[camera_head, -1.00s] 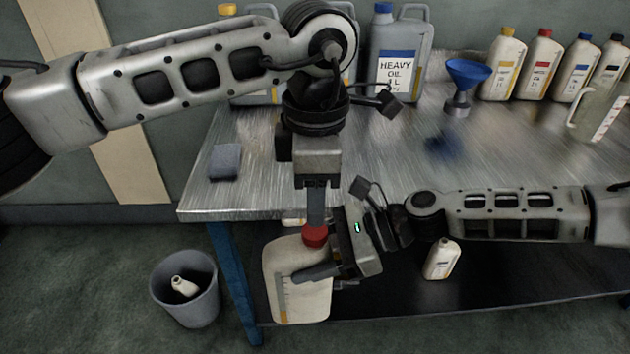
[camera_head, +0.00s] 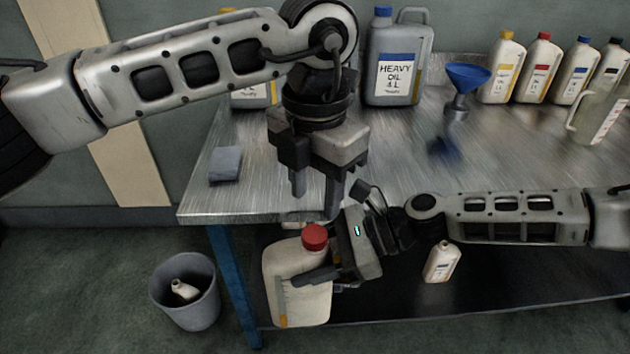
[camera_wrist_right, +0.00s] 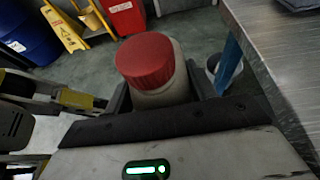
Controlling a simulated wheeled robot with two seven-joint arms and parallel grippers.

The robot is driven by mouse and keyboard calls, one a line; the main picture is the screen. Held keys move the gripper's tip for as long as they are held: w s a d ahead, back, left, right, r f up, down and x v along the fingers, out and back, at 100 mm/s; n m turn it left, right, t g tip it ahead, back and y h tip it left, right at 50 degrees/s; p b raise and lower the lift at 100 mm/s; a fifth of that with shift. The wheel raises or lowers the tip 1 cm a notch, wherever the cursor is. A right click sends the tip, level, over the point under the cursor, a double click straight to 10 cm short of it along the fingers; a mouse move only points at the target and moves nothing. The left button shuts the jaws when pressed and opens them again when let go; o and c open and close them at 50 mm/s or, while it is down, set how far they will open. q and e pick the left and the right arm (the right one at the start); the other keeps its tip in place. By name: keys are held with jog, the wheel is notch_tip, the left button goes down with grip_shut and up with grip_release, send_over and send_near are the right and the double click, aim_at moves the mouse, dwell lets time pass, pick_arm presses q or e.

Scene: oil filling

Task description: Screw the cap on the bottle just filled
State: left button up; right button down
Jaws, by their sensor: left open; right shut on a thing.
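A cream bottle (camera_head: 300,305) with a level strip on its side is held upright in front of the table edge in the head view. A red cap (camera_head: 315,237) sits on its mouth; it also shows in the right wrist view (camera_wrist_right: 146,61). My right gripper (camera_head: 300,277) is shut on the bottle's body from the right. My left gripper (camera_head: 315,203) is open and empty, pointing down just above the cap and apart from it. I cannot tell how tightly the cap is seated.
The metal table (camera_head: 400,150) holds a grey sponge (camera_head: 226,163), a blue funnel (camera_head: 466,78), a heavy oil can (camera_head: 397,75), several small bottles and a clear jug (camera_head: 600,112). A bin (camera_head: 187,290) stands at left. A small bottle (camera_head: 441,262) is on the lower shelf.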

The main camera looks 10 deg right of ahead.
aim_at(314, 233)
pick_arm(q)
notch_tip(314, 233, down, 7)
jog(key=shift+f, duration=0.15)
dwell(0.4)
jog(key=c, duration=0.8)
jog(key=m, duration=0.4)
jog(key=shift+m, duration=0.4)
jog(key=m, duration=0.3)
jog(key=o, duration=1)
jog(key=shift+o, duration=0.2)
